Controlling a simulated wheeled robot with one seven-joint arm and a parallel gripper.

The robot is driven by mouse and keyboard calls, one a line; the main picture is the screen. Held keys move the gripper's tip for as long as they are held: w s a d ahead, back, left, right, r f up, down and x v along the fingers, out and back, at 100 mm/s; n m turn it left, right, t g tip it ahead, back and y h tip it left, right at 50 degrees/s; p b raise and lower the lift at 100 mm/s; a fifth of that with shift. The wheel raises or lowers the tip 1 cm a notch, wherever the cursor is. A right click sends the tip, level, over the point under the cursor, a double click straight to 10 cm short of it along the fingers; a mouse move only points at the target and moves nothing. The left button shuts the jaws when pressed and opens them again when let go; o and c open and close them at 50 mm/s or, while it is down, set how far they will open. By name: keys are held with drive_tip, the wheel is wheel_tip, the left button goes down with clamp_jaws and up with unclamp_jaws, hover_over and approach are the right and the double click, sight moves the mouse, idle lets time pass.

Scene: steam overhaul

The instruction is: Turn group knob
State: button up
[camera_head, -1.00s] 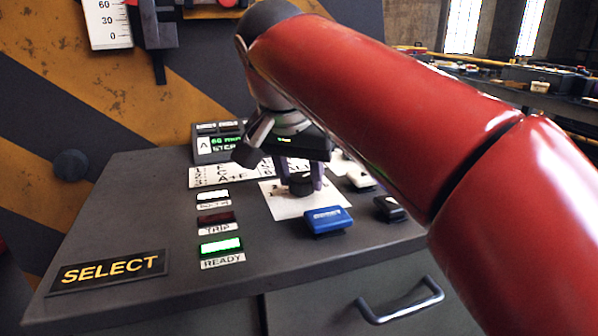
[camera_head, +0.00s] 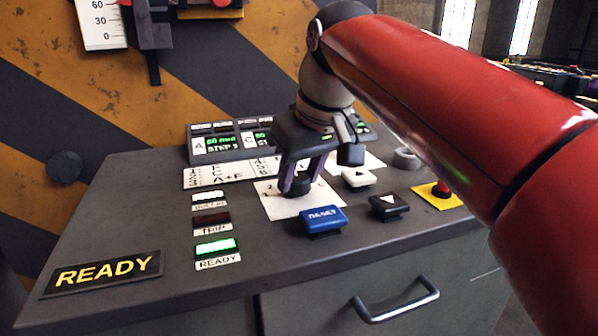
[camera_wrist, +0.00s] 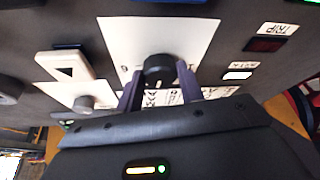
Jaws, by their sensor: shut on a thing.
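The group knob (camera_head: 298,187) is a dark round knob on a white label plate (camera_head: 272,206) on the sloping console top. My gripper (camera_head: 297,184) comes down on it from above, with its two purple-grey fingers on either side of the knob. In the wrist view the black knob (camera_wrist: 159,68) sits between the fingertips of my gripper (camera_wrist: 160,84), and the fingers are shut on it. The fingers hide part of the plate's markings, so I cannot read the knob's setting.
A blue RESET button (camera_head: 323,219) stands just in front of the knob. A white arrow button (camera_head: 358,177), a black arrow button (camera_head: 388,206) and a red button on a yellow plate (camera_head: 439,193) lie to the right. The READY lamp (camera_head: 217,247) glows green; the TRIP lamp (camera_head: 211,220) is dark red.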

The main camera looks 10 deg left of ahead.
drive_tip(key=n, duration=0.2)
drive_tip(key=n+g, duration=0.1)
drive_tip(key=n+g+y, duration=0.1)
drive_tip(key=n, duration=0.1)
drive_tip(key=shift+w+d+n, duration=0.15)
drive_tip(key=shift+w+n, duration=0.15)
drive_tip(key=n+g, duration=0.2)
drive_tip(key=n, duration=0.3)
drive_tip(key=shift+w, duration=0.15)
drive_tip(key=shift+n, duration=0.3)
drive_tip(key=o, duration=1)
